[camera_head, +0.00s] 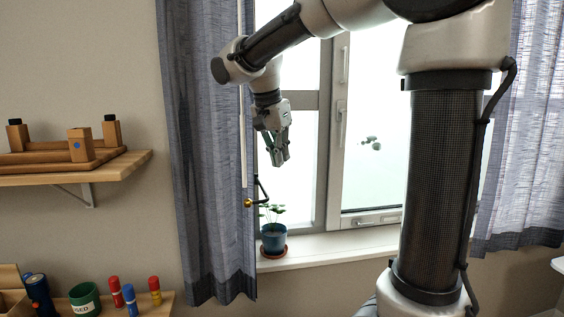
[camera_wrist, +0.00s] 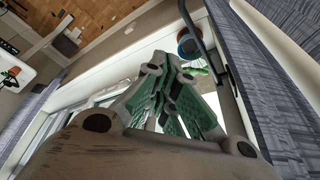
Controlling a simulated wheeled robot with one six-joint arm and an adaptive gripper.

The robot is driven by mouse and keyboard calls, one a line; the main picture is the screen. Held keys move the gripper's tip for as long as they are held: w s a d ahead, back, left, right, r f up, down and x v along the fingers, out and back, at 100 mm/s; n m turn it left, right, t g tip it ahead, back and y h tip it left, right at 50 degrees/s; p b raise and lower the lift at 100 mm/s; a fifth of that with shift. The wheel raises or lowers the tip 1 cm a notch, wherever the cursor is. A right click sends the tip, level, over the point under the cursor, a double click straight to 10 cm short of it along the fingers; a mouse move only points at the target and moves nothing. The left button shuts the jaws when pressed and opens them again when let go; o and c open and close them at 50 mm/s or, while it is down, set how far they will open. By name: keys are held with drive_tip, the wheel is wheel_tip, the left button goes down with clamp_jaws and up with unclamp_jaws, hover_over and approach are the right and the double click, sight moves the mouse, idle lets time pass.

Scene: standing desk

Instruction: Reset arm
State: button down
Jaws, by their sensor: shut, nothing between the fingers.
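My gripper (camera_head: 279,160) hangs at the end of my raised arm, in front of the window and beside the left curtain. Its fingers point down and are shut with nothing between them. In the wrist view my gripper (camera_wrist: 165,62) shows its greenish finger pads together. Below it in the head view, a small plant in a blue pot (camera_head: 274,238) stands on the windowsill, apart from the fingers. The pot also shows in the wrist view (camera_wrist: 187,43), just past the fingertips.
The left curtain (camera_head: 205,150) hangs close to my arm, with a dark handle (camera_head: 260,190) by its edge. A wooden shelf (camera_head: 75,175) holds a wooden frame. A lower shelf (camera_head: 165,298) holds a green cup (camera_head: 84,299) and several coloured pegs. The windowsill (camera_head: 340,246) is mostly clear.

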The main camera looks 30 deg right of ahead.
idle(0.4)
drive_tip(key=s+d+f+n+t+y, duration=0.1)
drive_tip(key=s+f+n, duration=0.3)
drive_tip(key=s, duration=0.7)
drive_tip(key=s+d+f+n+t+y, duration=0.1)
drive_tip(key=s+d+f+n, duration=0.3)
drive_tip(key=s+n, duration=0.4)
drive_tip(key=s+f+y, duration=0.1)
drive_tip(key=s, duration=0.2)
drive_tip(key=shift+t, duration=0.4)
